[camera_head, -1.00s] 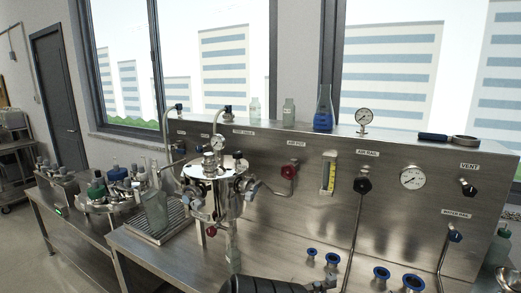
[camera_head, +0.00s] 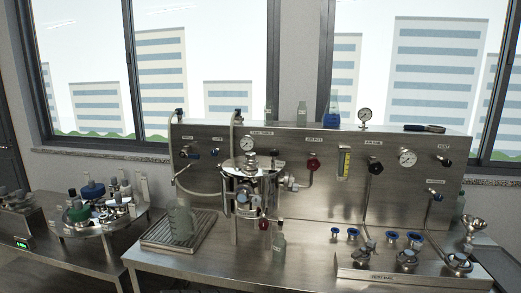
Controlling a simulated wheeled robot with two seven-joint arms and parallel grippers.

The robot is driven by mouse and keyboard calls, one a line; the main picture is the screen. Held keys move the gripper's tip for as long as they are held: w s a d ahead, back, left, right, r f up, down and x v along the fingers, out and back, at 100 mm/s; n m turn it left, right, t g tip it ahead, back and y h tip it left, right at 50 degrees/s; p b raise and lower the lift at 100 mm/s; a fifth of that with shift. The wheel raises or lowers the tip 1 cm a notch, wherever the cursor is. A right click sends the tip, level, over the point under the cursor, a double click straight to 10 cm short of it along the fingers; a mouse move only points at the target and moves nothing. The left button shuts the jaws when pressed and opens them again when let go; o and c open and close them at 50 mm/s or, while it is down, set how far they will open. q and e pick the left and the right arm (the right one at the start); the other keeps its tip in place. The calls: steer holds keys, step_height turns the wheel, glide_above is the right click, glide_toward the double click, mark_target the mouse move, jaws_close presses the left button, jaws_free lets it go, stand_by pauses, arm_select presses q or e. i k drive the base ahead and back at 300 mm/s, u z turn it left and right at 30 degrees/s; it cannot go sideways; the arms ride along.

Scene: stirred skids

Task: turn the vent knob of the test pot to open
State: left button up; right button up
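The steel pot (camera_head: 247,205) stands on the bench left of the panel's middle, its lid held by clamps. A pressure gauge (camera_head: 247,143) rises above its lid. A small dark knob (camera_head: 274,163) shows at the lid's right, and a red knob (camera_head: 264,224) sits low on the pot's front. Which of these is its vent knob I cannot tell. A separate dark knob (camera_head: 444,161) sits on the panel's right, under a label that read VENT in the earlier frame. The knobs' open or closed settings are too small to read. Neither gripper is in view.
A steel panel (camera_head: 330,195) backs the bench, with a red knob (camera_head: 312,163) and a black knob (camera_head: 375,168). A beaker (camera_head: 181,222) stands on a grate left of the pot. A small bottle (camera_head: 279,246) stands close in front. Blue-rimmed fittings (camera_head: 392,237) lie at right.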

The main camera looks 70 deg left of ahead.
mark_target(275, 152)
steer(key=u, duration=1.25)
